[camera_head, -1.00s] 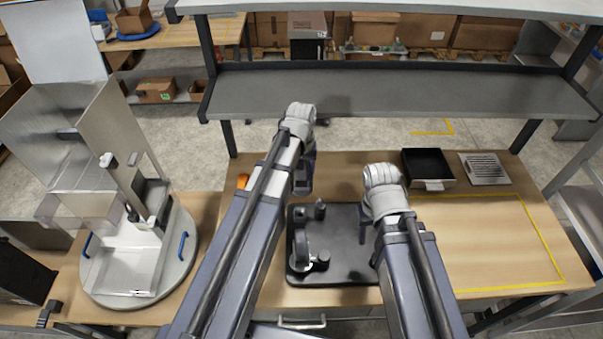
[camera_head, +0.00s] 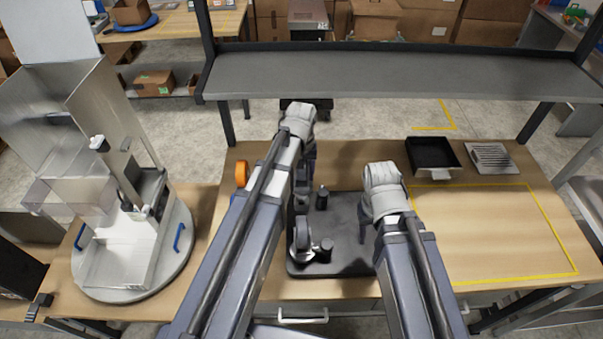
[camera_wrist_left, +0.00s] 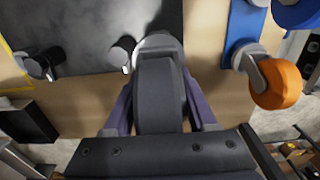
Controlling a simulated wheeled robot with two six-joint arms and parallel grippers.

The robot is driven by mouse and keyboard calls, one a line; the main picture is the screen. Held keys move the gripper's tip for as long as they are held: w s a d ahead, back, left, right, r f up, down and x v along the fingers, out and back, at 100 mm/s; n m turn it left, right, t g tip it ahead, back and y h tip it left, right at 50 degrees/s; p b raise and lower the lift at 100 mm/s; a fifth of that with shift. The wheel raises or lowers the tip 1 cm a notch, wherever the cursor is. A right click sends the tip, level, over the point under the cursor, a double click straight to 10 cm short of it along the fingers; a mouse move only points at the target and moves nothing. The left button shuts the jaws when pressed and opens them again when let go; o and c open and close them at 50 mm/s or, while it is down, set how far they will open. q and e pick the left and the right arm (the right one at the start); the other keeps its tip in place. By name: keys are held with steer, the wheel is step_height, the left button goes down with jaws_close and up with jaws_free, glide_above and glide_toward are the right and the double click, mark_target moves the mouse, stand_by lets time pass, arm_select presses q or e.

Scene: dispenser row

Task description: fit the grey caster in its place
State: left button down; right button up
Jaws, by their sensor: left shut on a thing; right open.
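My left gripper (camera_head: 302,187) is shut on the grey caster (camera_wrist_left: 158,95), a dark wheel between its fingers in the left wrist view. A pale part shows at the caster's far end. In the head view my left arm mostly hides it, over the left edge of the black plate (camera_head: 345,262). Dark posts (camera_head: 321,197) (camera_head: 326,250) stand on the plate. Another grey wheel with a pale base (camera_head: 302,236) is at the plate's near left. My right gripper (camera_head: 364,226) is open over the plate's right side, partly hidden by its arm. I cannot tell whether the held caster touches the plate.
An orange caster (camera_head: 241,174) stands left of my left gripper, on a blue strip (camera_wrist_left: 240,28). A black bin (camera_head: 432,156) and a slotted grey tray (camera_head: 490,157) lie at the back right. The yellow-taped area (camera_head: 490,225) is clear. A round turntable (camera_head: 110,288) is at left.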

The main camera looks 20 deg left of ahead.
arm_select(q)
steer(key=shift+f, duration=0.15)
arm_select(e)
steer(key=shift+f, duration=0.15)
arm_select(q)
steer(key=shift+f+b, duration=1.35)
steer(key=shift+b, duration=0.15)
arm_select(e)
steer(key=shift+f, duration=1.35)
arm_select(q)
steer(key=shift+f+b, duration=1.9)
steer(key=shift+f, duration=0.05)
arm_select(e)
steer(key=shift+f, duration=1.9)
arm_select(q)
steer(key=shift+c, duration=0.6)
jaws_free()
steer(key=shift+r, duration=0.1)
steer(key=shift+r, duration=0.1)
arm_select(e)
steer(key=shift+r, duration=0.15)
